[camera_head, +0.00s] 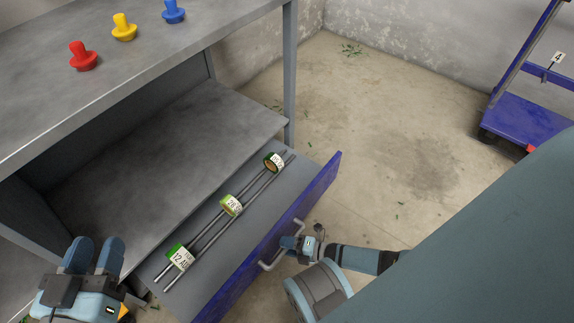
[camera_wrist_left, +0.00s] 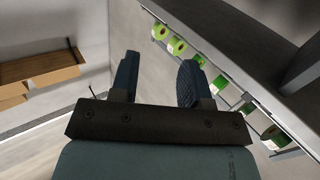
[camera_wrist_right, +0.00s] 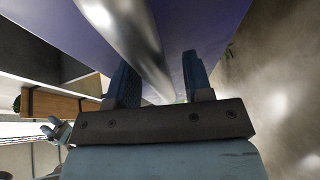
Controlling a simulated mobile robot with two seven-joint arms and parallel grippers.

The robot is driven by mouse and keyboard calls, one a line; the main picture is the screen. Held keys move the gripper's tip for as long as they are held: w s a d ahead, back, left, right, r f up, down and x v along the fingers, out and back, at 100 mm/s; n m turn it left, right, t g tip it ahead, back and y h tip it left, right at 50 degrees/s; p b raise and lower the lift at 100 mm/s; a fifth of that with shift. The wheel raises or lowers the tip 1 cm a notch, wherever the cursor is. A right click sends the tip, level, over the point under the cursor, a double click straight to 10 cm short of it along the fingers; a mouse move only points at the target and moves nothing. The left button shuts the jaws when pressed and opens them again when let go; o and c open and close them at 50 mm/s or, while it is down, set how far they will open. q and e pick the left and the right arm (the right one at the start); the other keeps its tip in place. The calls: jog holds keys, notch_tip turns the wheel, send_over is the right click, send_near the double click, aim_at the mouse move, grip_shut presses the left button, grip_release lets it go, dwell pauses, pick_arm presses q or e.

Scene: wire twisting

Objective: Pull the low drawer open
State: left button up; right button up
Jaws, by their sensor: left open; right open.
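The low drawer (camera_head: 316,189) stands pulled out from under the workbench, its blue front facing the open floor. Its pale bar handle (camera_head: 268,264) is on the outside of that front. My right gripper (camera_head: 291,243) is at the handle, open; in the right wrist view the shiny handle bar (camera_wrist_right: 135,45) runs in between the two open fingers (camera_wrist_right: 158,85), and I cannot tell if they touch it. My left gripper (camera_head: 95,255) is open and empty beside the drawer's left end; its spread fingers show in the left wrist view (camera_wrist_left: 157,80).
Two rods with several green-labelled rolls (camera_head: 231,205) lie in the drawer. Red (camera_head: 83,57), yellow (camera_head: 124,28) and blue (camera_head: 173,12) knobs stand on the workbench top (camera_head: 120,80). A blue cart (camera_head: 525,120) stands far right.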

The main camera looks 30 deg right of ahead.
pick_arm(q)
jog(key=n+p, duration=0.1)
jog(key=s+r+p, duration=0.1)
jog(key=p, duration=0.1)
jog(key=shift+s+d+r+n, duration=0.15)
jog(key=shift+d+r+n, duration=0.1)
jog(key=shift+d+n, duration=0.15)
pick_arm(e)
jog(key=v, duration=1.3)
jog(key=shift+s+d+r, duration=0.2)
pick_arm(q)
jog(key=shift+r, duration=0.1)
